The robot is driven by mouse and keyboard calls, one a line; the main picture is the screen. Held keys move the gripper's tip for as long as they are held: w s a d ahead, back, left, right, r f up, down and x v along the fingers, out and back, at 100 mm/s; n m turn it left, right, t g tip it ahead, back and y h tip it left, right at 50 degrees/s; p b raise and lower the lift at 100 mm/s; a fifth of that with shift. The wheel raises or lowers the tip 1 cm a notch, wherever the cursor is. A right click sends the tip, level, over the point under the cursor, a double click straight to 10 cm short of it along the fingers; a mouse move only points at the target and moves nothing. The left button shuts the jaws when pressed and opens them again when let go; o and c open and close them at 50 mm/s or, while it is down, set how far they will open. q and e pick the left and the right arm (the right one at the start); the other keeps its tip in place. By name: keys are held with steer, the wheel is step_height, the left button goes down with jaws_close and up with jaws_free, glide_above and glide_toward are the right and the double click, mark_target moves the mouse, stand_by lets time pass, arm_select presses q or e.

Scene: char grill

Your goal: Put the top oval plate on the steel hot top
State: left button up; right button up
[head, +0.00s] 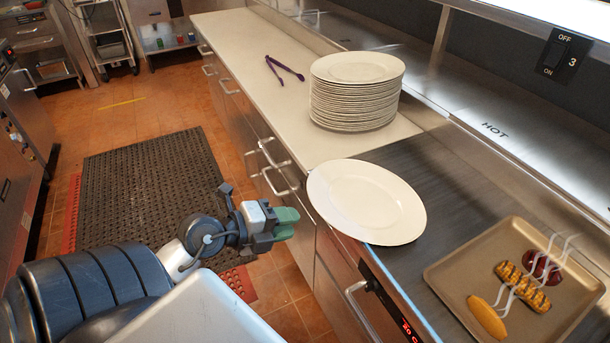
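A white oval plate (367,202) lies on the front left part of the dark steel hot top (440,172). Its near left rim reaches over the front edge. A tall stack of matching plates (355,98) stands on the pale counter behind it. My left gripper (289,223), with green finger pads, is just left of the single plate, in front of the counter. It looks apart from the plate. The pads show a narrow gap with nothing between them. My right gripper is not in view.
A tan tray (452,268) with steaming food sits on the right of the hot top. Purple-handled tongs (284,68) lie on the pale counter (236,38). A shelf marked HOT (500,135) runs along the back. A dark mat (150,185) covers the floor at left.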

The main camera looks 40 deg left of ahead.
arm_select(q)
steer(key=shift+s+a+r, duration=0.15)
steer(key=shift+s+r, duration=0.05)
steer(key=shift+s, duration=0.2)
